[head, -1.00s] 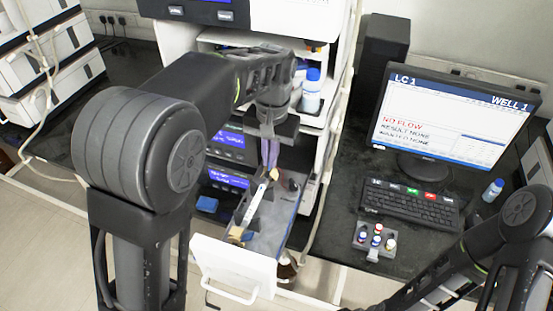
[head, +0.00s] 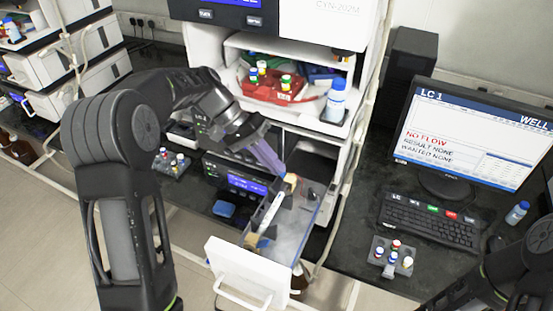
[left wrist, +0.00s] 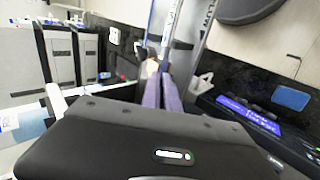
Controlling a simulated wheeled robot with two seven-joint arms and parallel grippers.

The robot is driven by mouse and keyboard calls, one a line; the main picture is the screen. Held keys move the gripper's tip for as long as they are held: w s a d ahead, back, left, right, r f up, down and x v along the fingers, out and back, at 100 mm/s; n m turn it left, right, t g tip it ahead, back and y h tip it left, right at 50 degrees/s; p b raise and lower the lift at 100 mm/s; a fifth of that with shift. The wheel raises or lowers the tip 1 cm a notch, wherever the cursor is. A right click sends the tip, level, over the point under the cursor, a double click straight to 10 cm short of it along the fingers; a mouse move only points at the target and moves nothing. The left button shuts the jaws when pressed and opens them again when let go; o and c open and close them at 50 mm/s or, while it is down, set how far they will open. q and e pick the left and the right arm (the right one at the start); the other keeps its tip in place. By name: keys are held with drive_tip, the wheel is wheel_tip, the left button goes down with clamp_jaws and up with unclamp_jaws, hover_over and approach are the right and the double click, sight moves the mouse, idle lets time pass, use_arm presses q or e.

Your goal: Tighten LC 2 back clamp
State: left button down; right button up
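A drawer (head: 236,268) is pulled out from the tall instrument stack. A slim pale column (head: 268,212) lies along it. A tan back clamp (head: 292,180) is at its inner end and a tan front clamp (head: 252,241) near the drawer front. My left gripper (head: 281,169) comes in tilted from the left, its purple fingertips right by the back clamp. In the left wrist view the fingers (left wrist: 161,92) are close together, with a tan part (left wrist: 151,68) at their tips. Whether they grip it is unclear. My right gripper is out of view.
A red tray (head: 272,86) of capped bottles and a blue-capped bottle (head: 336,98) stand on the shelf above. The monitor (head: 470,140) reads LC 1, NO FLOW. A keyboard (head: 430,222) and vial rack (head: 390,257) are on the right bench.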

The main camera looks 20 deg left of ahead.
use_arm(q)
drive_tip(key=shift+f, duration=0.2)
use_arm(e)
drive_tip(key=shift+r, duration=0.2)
use_arm(q)
drive_tip(key=c, duration=1.6)
unclamp_jaws()
drive_tip(key=shift+r, duration=0.2)
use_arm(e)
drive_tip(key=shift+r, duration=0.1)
